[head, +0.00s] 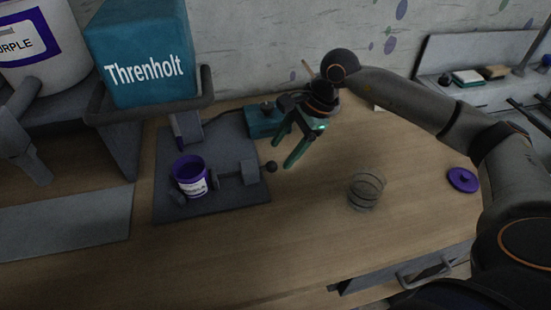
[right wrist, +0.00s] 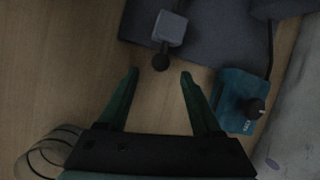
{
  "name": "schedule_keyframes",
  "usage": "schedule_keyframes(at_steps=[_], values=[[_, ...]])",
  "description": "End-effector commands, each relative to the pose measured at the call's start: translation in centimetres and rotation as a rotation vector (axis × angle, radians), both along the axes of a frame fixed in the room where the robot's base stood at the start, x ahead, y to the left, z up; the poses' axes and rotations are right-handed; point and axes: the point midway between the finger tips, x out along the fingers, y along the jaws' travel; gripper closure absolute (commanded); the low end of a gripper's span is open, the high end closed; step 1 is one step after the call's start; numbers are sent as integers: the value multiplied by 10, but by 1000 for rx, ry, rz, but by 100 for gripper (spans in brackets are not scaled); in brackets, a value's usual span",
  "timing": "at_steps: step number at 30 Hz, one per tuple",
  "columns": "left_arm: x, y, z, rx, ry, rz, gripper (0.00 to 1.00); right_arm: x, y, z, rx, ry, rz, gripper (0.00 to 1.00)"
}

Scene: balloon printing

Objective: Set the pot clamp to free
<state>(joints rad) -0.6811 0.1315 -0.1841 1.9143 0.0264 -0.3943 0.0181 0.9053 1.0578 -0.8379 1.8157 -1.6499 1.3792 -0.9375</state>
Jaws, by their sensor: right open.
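The pot clamp (head: 236,174) is a grey block with a rod ending in a dark ball knob (head: 271,166), on a dark grey base plate (head: 235,200). A purple pot (head: 189,172) with a white label stands against its left side. My right gripper (head: 281,154) is open and empty, with green fingers, just above and right of the knob. In the right wrist view, the knob (right wrist: 160,62) appears just beyond and between the open fingertips (right wrist: 160,73), and the grey clamp block (right wrist: 170,28) lies behind it. I cannot tell the clamp's setting. My left gripper is not in view.
A teal box (head: 264,120) with a dark knob stands behind the plate; it also shows in the right wrist view (right wrist: 238,98). A blue Threnholt box (head: 145,45) stands back left.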

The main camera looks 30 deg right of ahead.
Motion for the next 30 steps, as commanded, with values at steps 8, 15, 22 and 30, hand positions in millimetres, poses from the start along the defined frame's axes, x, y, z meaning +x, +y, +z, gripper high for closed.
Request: schedule_keyframes(at_steps=[8,15,22,30], values=[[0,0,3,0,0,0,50,8,16,-36,2,1,0,34],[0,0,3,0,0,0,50,10,18,-44,2,0,0,34],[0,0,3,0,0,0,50,10,18,-43,2,0,0,42],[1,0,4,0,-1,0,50,10,18,-43,2,0,0,72]])
